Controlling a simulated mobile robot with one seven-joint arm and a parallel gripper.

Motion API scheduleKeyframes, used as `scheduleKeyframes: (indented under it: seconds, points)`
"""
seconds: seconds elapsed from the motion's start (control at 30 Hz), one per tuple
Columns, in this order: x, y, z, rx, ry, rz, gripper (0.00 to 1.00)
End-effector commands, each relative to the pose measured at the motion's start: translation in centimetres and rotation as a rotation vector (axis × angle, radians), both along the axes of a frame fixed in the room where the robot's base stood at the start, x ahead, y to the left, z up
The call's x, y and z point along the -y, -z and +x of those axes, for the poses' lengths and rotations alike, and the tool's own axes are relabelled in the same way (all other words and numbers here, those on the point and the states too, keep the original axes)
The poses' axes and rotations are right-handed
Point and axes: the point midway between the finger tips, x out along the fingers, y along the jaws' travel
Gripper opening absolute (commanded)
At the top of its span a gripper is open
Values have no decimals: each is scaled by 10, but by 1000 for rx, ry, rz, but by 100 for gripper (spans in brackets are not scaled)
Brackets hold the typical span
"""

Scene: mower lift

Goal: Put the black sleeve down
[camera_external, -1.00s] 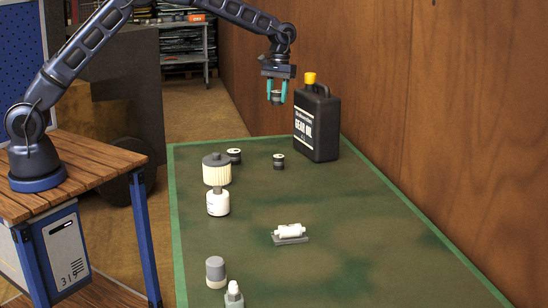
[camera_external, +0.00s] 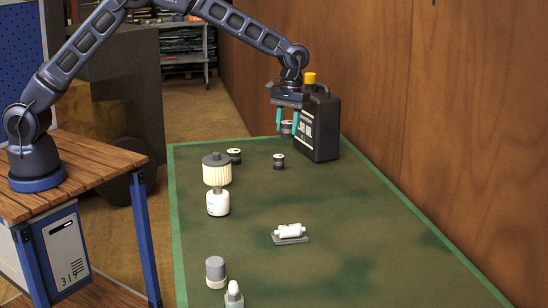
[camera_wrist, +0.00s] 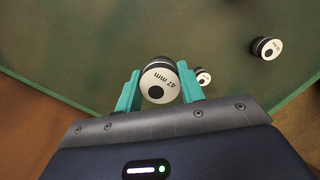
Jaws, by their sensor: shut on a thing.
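My gripper (camera_external: 287,125) is shut on a black sleeve (camera_external: 287,128), held between its two teal fingers in front of the gear oil jug's left side. The sleeve appears to be in the air above the far end of the green table (camera_external: 345,205). In the wrist view the held sleeve (camera_wrist: 160,82) shows a white end face with a black dot and "47 mm". Two similar black-and-white sleeves stand on the table, one nearer (camera_external: 278,161) and one to the left (camera_external: 234,156). Both also show in the wrist view, one partly behind a finger.
The black gear oil jug (camera_external: 318,128) with a yellow cap stands close right of my gripper. A ribbed cream container (camera_external: 216,170), a white bottle (camera_external: 218,203), a grey-topped jar (camera_external: 215,271) and a white part on a grey holder (camera_external: 290,233) stand nearer. The table's right side is clear.

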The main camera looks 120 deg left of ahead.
Motion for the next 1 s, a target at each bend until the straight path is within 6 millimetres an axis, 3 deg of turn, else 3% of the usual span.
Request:
scheduleKeyframes:
  seconds: [0.43,0.77,1.0]
  points:
    - [0,92,0,0,0,0,2]
    - [-1,116,0,1,0,1,2]
    - [0,145,0,0,0,-1,2]
